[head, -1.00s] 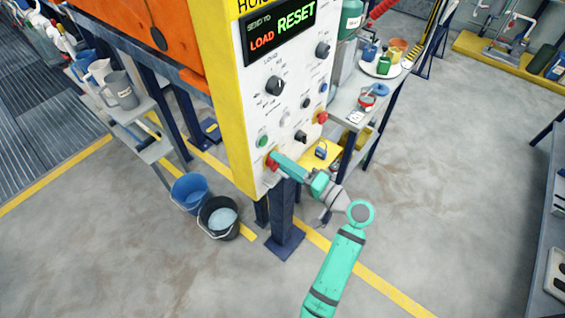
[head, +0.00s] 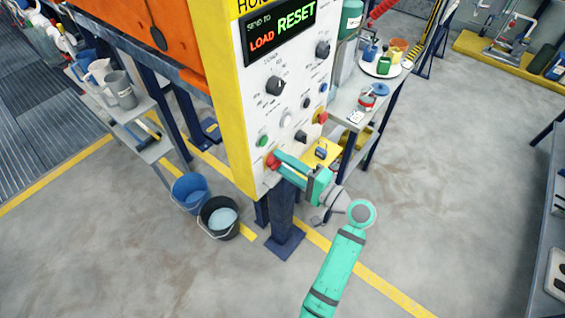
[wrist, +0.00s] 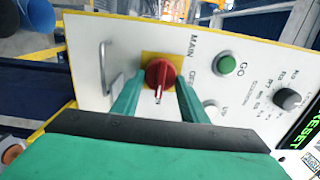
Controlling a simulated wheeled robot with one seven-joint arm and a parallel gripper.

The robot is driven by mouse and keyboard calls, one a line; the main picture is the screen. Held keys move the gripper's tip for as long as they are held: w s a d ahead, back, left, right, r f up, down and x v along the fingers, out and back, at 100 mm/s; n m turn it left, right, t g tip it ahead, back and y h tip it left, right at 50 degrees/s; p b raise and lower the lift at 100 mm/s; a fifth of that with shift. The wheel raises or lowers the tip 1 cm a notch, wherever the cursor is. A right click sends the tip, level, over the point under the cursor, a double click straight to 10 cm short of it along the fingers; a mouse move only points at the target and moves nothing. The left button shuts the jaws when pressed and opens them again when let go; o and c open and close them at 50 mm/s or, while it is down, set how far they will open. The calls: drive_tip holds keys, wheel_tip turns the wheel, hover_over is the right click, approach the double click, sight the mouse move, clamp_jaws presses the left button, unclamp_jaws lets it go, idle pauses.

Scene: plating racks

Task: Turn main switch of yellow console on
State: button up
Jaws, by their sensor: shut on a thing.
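The yellow console (head: 219,85) has a white front panel with knobs and buttons. Its main switch is a red rotary knob (wrist: 160,73) on a yellow plate, beside the word MAIN in the wrist view; in the head view the red knob (head: 271,160) sits at the panel's lower left corner. My green gripper (wrist: 157,88) has one finger on each side of the knob and is shut on it. The finger ends partly hide the yellow plate. The small lettering by the knob is too blurred to read surely.
A green GO button (wrist: 227,64) and a metal handle (wrist: 106,70) flank the switch. A red button (head: 320,117) is higher on the panel. A blue bucket (head: 190,190) and a black bucket (head: 218,220) stand below left. The floor at right is open.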

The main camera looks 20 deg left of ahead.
drive_tip(key=shift+d, duration=0.1)
drive_tip(key=o, duration=0.9)
drive_tip(key=shift+w, duration=0.1)
drive_tip(key=shift+o, duration=0.6)
drive_tip(key=v, duration=1)
drive_tip(key=shift+s+d, duration=0.25)
